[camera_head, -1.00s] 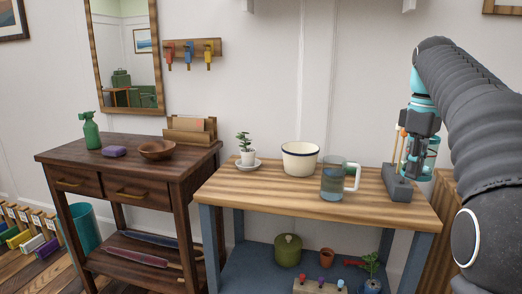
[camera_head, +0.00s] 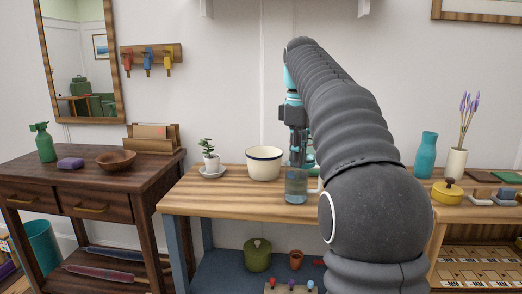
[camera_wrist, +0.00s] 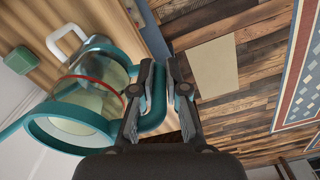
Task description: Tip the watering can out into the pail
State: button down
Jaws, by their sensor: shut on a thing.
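My gripper (camera_wrist: 165,72) is shut on the teal handle (camera_wrist: 157,112) of the watering can, a clear vessel with a teal rim (camera_wrist: 28,128) and a red line round it. In the wrist view the can appears tilted; its contents are hard to tell. In the head view my gripper (camera_head: 297,150) points down over the table, and my arm hides most of the can. The white pail (camera_head: 264,163) with a dark rim stands upright on the table, left of my gripper and apart from it.
A potted plant (camera_head: 208,155) stands left of the pail. A teal vase (camera_head: 427,155) and yellow pot (camera_head: 447,192) are at right. The table's front left is clear.

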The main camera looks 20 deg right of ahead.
aim_at(263, 162)
jog(key=i, duration=1.35)
